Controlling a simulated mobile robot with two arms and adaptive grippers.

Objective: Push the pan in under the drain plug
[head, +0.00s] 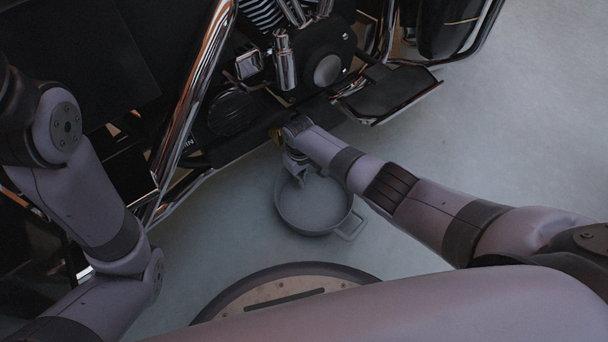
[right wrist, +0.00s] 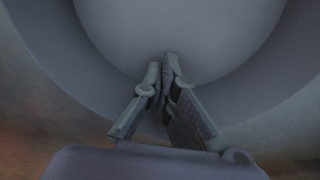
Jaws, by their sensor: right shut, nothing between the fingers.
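A round grey pan (head: 318,212) with a loop handle at its lower right stands on the floor in the head view, beside the motorcycle (head: 320,60). My right gripper (head: 302,180) is over the far part of the pan, pointing down. In the right wrist view the pan (right wrist: 200,30) fills the upper part, and my right gripper's fingers (right wrist: 165,70) are shut with nothing between them, at or near the pan's inner wall. I cannot tell whether they touch it. The drain plug is not discernible. My left arm is at the left; its gripper is not in view.
My round base is just in front of the pan. The floor (head: 530,110) at the right is clear.

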